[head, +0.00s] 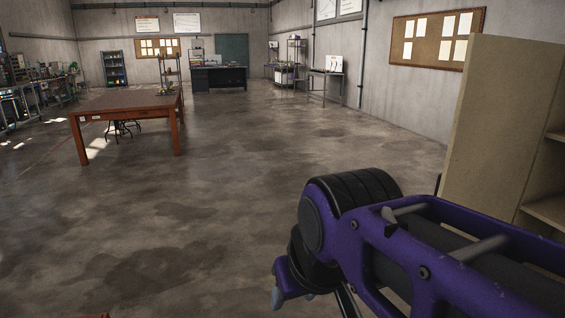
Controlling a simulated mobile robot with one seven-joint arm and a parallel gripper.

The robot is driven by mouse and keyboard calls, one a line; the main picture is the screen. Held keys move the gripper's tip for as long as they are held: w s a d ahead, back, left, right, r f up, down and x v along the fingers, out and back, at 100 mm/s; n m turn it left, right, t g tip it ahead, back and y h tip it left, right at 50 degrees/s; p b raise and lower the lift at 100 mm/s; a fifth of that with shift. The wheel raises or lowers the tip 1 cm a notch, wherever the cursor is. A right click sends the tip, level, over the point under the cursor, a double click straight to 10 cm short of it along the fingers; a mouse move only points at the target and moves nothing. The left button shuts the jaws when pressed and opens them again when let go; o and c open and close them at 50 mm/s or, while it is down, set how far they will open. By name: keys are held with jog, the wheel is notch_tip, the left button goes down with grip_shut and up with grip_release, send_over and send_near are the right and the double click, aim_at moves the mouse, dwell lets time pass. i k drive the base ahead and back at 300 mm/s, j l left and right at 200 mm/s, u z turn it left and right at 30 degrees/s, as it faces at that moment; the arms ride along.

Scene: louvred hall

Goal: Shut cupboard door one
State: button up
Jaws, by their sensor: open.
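A tall beige wooden cupboard (497,130) stands at the right edge of the head view, cut off by the frame. A broad upright panel faces me, and shelves (551,207) show to its right, so the inside is open to view there. I cannot tell whether this panel is a door or the cupboard's side wall. No label or handle shows. My purple and black arm reaches in from the lower right, in front of the cupboard's lower part, and hides it.
A brown wooden table (125,104) stands at the left on open concrete floor (230,165). A dark desk (219,79), a grey stand (326,88) and shelf racks stand farther back. A cork board (437,37) hangs on the right wall. The middle floor is clear.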

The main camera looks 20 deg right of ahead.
aim_at(507, 85)
jog(key=i+z, duration=0.1)
jog(key=z, duration=0.75)
jog(key=i+z, duration=0.15)
jog(key=z, duration=0.3)
jog(key=i+j+z, duration=0.1)
jog(key=z, duration=0.25)
jog(key=j+z, duration=0.2)
jog(key=z, duration=0.15)
jog(key=i+j+z, duration=0.15)
jog(key=z, duration=0.2)
jog(key=j+z, duration=0.3)
jog(key=i+j+z, duration=0.1)
jog(key=j+z, duration=0.2)
jog(key=j, duration=0.2)
jog(key=j+z, duration=0.1)
jog(key=j, duration=0.7)
